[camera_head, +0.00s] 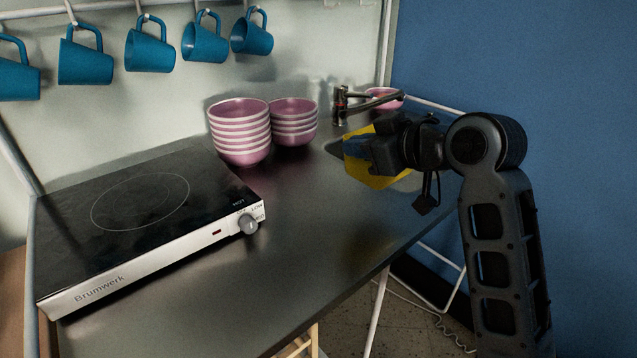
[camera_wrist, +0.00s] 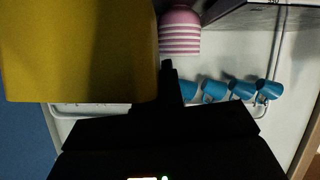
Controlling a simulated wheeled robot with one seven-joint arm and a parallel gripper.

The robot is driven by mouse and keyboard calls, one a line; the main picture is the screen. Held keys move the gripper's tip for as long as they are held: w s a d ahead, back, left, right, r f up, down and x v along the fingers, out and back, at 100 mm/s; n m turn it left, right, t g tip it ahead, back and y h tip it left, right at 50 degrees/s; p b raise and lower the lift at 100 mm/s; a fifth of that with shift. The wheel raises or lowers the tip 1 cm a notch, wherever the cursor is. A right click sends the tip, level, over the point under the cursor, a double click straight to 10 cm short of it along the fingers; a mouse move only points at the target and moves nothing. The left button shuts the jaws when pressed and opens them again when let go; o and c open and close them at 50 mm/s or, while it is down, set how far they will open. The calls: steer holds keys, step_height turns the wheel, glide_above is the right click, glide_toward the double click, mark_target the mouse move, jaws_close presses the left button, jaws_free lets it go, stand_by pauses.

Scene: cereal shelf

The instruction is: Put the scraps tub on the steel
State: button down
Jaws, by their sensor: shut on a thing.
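My gripper (camera_head: 368,152) is shut on a yellow tub (camera_head: 383,181), taken as the scraps tub, at the right end of the counter. The tub fills the upper left of the wrist view (camera_wrist: 80,50), beside a dark finger (camera_wrist: 169,82). My gripper hides part of the tub in the head view. The tub shows in front of the sink area; whether it touches the steel or hangs above it I cannot tell. The steel counter (camera_head: 215,305) is bare along its front and middle.
A black hotplate (camera_head: 140,205) covers the counter's left. Two stacks of pink bowls (camera_head: 240,135) (camera_head: 293,122) stand at the back. A tap (camera_head: 345,105) and another pink bowl (camera_head: 384,97) are by the sink. Blue mugs (camera_head: 150,50) hang above. A blue wall (camera_head: 560,100) is right.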

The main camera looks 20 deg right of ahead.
steer(key=shift+w+a+f+p, duration=0.1)
steer(key=shift+w+a+f, duration=0.6)
steer(key=shift+a+f, duration=0.5)
steer(key=shift+w+a+f+p, duration=0.1)
steer(key=shift+w+a+f, duration=0.65)
steer(key=shift+f, duration=0.85)
steer(key=shift+w+a+f+p, duration=0.1)
steer(key=shift+w+a+f, duration=0.5)
steer(key=shift+a+f, duration=0.65)
steer(key=shift+d+f, duration=0.2)
steer(key=shift+f, duration=0.15)
steer(key=c, duration=1.3)
jaws_free()
steer(key=shift+r, duration=0.3)
steer(key=v, duration=1.2)
